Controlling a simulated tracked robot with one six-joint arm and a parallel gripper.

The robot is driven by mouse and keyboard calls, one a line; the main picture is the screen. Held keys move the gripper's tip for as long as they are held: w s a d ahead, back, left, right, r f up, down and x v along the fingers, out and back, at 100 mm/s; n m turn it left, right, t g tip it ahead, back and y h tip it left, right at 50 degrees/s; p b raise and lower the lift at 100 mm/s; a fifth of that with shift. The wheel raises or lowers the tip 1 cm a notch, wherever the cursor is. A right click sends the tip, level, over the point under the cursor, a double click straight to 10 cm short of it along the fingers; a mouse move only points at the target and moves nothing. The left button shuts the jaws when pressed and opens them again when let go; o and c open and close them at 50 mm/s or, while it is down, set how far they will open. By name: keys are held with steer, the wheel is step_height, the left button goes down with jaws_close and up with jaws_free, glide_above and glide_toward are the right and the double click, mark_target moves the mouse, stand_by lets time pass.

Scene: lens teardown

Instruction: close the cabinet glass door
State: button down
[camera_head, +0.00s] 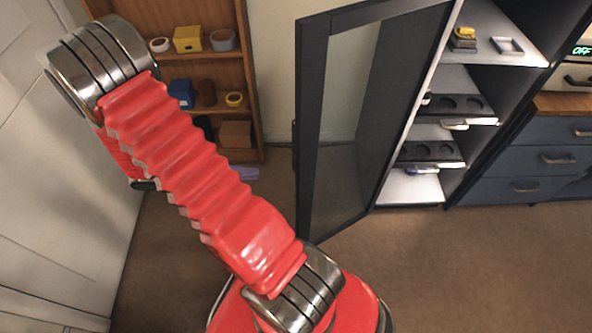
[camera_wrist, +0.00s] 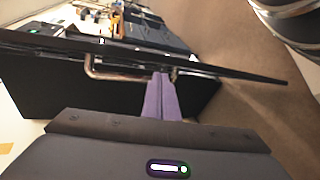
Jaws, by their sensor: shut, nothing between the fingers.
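The cabinet glass door (camera_head: 311,120), a dark-framed glass panel, stands swung wide open in the head view. The cabinet (camera_head: 410,185) is to its right, with its shelves exposed. In the wrist view the door (camera_wrist: 215,70) crosses the picture as a long dark strip, with a metal bar handle (camera_wrist: 112,77) on it. My gripper (camera_wrist: 161,75) shows two purple fingers pressed together, empty, at the right part of the handle. I cannot tell whether they touch it. My gripper is out of sight in the head view.
A wooden shelf unit (camera_head: 250,95) with small boxes and bowls stands at the back left. Blue drawers (camera_head: 530,162) are right of the cabinet. The brown floor (camera_head: 460,260) in front of the cabinet is clear. A white wall panel (camera_head: 60,180) is at left.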

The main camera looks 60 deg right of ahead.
mark_target(297, 171)
steer(key=s+d+f+g+h, duration=0.1)
steer(key=s+d+f+h, duration=0.1)
steer(key=f, duration=0.5)
steer(key=shift+d+g+h, duration=0.4)
steer(key=shift+d+h, duration=0.3)
steer(key=shift+d, duration=0.45)
steer(key=shift+s, duration=0.1)
steer(key=shift+x, duration=5)
steer(key=shift+s+a, duration=0.1)
